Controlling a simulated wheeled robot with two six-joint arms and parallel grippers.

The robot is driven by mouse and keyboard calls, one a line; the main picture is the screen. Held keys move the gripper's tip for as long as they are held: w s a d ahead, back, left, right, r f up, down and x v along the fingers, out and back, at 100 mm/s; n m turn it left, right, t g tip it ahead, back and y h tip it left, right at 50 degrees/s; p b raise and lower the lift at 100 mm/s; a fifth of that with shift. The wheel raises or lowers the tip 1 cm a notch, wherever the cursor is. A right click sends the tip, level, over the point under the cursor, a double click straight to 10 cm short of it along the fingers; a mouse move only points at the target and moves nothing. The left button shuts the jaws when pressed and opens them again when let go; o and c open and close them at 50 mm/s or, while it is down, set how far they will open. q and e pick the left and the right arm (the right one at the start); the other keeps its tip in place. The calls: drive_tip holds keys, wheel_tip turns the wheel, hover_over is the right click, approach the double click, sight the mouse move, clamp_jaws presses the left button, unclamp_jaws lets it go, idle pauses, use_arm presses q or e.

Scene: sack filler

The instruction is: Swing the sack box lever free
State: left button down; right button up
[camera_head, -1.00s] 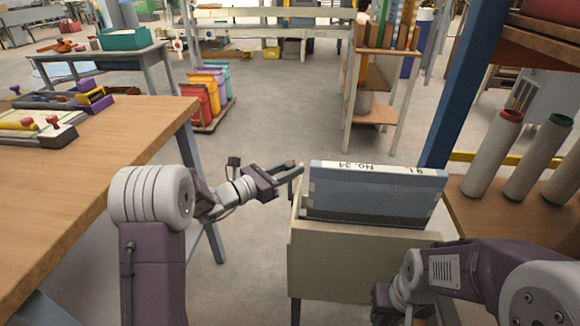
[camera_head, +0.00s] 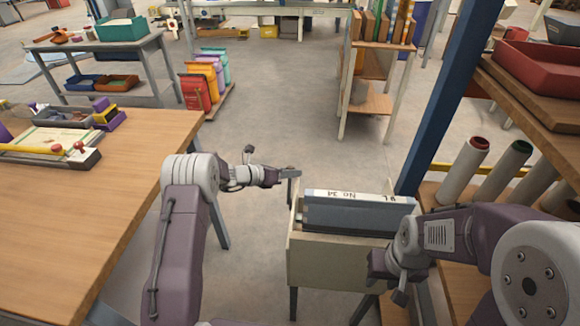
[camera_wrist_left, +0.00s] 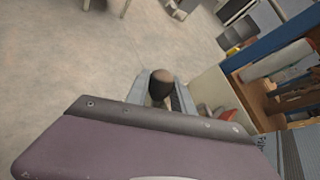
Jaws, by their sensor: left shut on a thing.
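The sack box (camera_head: 330,258) is a cream open-topped box on legs, with a grey-blue block (camera_head: 350,216) labelled "No. 34" in its top. My left gripper (camera_head: 288,173) is at the box's upper left corner. In the left wrist view, the dark rounded knob of the lever (camera_wrist_left: 161,84) sits between the fingers of my left gripper (camera_wrist_left: 160,98), which is shut on it. The rest of the lever is mostly hidden by the gripper. My right gripper (camera_head: 400,294) is low in front of the box's right side; its fingers are not clear.
A wooden workbench (camera_head: 90,195) with trays is on the left. A blue post (camera_head: 437,95) and a shelf with several rolls (camera_head: 464,168) stand close on the right. Open floor (camera_head: 275,110) lies beyond the box.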

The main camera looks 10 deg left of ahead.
use_arm(q)
drive_tip(key=shift+f, duration=0.15)
drive_tip(key=c, duration=1.1)
unclamp_jaws()
drive_tip(key=shift+s+a+r, duration=0.1)
drive_tip(key=shift+a+r, duration=0.15)
drive_tip(key=p+v, duration=0.2)
drive_tip(key=v, duration=0.6)
